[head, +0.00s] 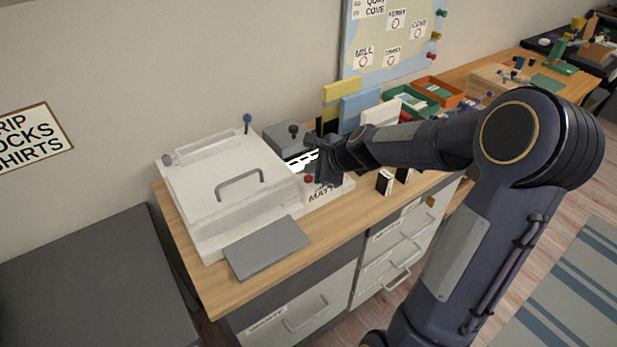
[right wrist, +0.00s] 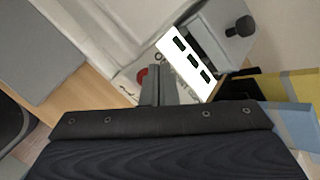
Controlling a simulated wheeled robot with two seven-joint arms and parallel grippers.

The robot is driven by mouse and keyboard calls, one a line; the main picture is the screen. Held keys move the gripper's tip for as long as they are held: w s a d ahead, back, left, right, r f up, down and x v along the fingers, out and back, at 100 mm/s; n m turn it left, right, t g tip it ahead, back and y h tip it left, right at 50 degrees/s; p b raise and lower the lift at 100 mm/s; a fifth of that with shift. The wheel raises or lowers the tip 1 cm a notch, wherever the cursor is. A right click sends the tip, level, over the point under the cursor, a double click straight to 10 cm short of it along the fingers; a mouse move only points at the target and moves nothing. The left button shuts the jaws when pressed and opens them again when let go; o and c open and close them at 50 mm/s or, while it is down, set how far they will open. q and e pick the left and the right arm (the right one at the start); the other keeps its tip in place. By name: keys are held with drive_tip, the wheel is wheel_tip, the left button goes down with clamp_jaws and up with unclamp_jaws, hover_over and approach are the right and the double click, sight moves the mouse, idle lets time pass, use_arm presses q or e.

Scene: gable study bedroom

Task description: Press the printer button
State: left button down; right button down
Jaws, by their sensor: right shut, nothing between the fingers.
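A large white machine (head: 222,185) with a grey handle and a flat grey tray (head: 266,247) in front stands on the wooden desktop; it looks like the printer. At its right is a smaller grey unit (head: 286,138) with a black knob, and a white slotted strip (right wrist: 185,60). A round red button (head: 308,179) sits on a pale lettered surface just right of the white machine. My right gripper (head: 318,172) is shut and empty, close by the button. In the right wrist view the red button (right wrist: 143,74) is partly hidden behind the fingertips (right wrist: 158,72); I cannot tell whether they touch.
Small black-and-white boxes (head: 385,181) stand right of the gripper. Blue and yellow folders (head: 357,108), a green tray (head: 410,101) and an orange tray (head: 438,91) are behind. Drawers with handles (head: 306,314) are below the desktop. A dark surface (head: 95,285) lies at left.

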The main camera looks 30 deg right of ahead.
sight(312, 180)
drive_tip(key=shift+f+b, duration=0.35)
drive_tip(key=shift+f, duration=0.05)
drive_tip(key=shift+f+b, duration=0.4)
idle(0.5)
idle(0.4)
drive_tip(key=shift+r+p, duration=0.8)
wheel_tip(312, 180, up, 5)
drive_tip(key=p, duration=0.5)
drive_tip(key=shift+r, duration=0.1)
